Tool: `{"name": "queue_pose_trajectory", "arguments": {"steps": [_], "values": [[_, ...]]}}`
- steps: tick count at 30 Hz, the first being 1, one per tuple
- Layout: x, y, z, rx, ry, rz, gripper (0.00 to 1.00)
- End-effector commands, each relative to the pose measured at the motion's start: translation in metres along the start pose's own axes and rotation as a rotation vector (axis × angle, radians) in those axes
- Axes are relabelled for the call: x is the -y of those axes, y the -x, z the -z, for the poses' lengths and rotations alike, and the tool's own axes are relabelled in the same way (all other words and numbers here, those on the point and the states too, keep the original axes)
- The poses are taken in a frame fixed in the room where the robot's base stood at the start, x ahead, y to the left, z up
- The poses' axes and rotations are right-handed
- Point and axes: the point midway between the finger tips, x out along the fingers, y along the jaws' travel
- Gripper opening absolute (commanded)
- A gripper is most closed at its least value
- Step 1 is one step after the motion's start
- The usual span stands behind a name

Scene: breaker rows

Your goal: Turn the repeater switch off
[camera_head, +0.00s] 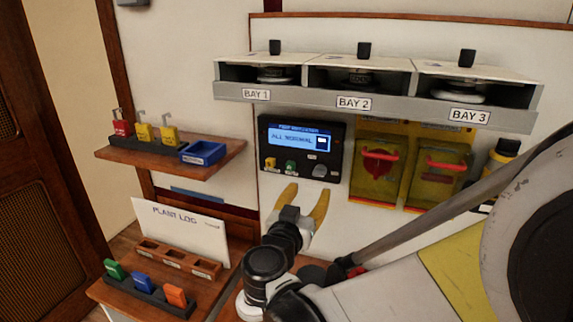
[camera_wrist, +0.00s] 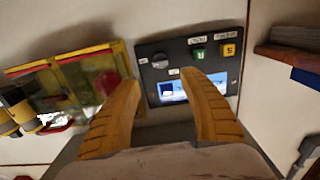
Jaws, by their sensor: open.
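A dark control panel (camera_head: 336,165) is on the wall below the bay shelf. Its lit display (camera_head: 296,138) reads "ALL NORMAL". Below the display are a yellow control (camera_head: 270,163), a green control (camera_head: 291,167) and a grey round knob (camera_head: 319,171). The wrist view shows them inverted: yellow control (camera_wrist: 228,50), green control (camera_wrist: 199,53), grey knob (camera_wrist: 159,60). Their small labels are unreadable, so I cannot tell which is the repeater switch. My gripper (camera_head: 305,196) is open and empty, below and in front of the panel. Its yellow fingers (camera_wrist: 160,82) partly cover the panel's display edge.
Two yellow-framed clear covers with red handles (camera_head: 380,154) (camera_head: 446,165) are right of the panel. The bay shelf (camera_head: 375,107) juts out above. A left shelf (camera_head: 220,160) holds padlocks and a blue tray (camera_head: 203,152). A lower shelf has colored tags and a plant log (camera_head: 180,224).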

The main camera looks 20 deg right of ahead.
Motion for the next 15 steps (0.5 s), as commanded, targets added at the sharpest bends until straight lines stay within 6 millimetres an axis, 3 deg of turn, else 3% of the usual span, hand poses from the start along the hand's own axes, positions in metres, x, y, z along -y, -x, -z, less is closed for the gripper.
{"name": "queue_pose_trajectory", "arguments": {"steps": [5, 15], "values": [[0.001, -0.017, 0.001, -0.015, -0.008, -0.001, 0.51], [0.001, -0.083, 0.001, -0.013, -0.006, -0.002, 0.51]]}}
